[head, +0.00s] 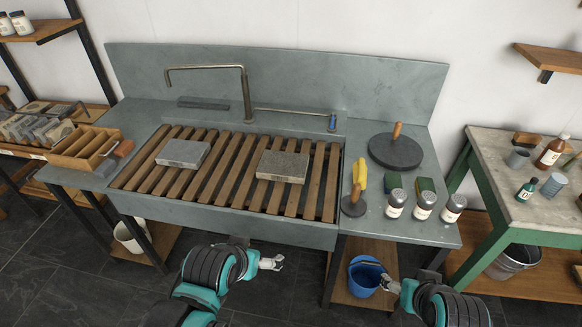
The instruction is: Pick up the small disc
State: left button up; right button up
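The small disc (351,209) is dark and round with an upright wooden handle. It lies on the grey counter right of the slatted sink, near the front edge. A larger dark disc (395,155), also with a wooden handle, lies farther back on the same counter. My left gripper (278,262) is in front of the sink, to the left of and nearer than the small disc. My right gripper (386,283) is low in front of the counter, near the blue bucket. Both are apart from the disc. Their fingers are too small to read as open or shut.
A yellow object (361,176) stands just behind the small disc. Several shaker bottles (423,206) and green blocks are to its right. Two grey stone slabs (282,166) lie on the wooden slats. A blue bucket (364,278) sits below the counter.

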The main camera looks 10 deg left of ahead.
aim_at(352, 206)
jog(key=i+j+z, duration=0.2)
jog(key=i+j, duration=0.15)
jog(key=i+j+z, duration=0.2)
jog(key=i+j, duration=0.15)
jog(key=i+j+z, duration=0.2)
jog(key=j, duration=0.4)
jog(key=i, duration=0.1)
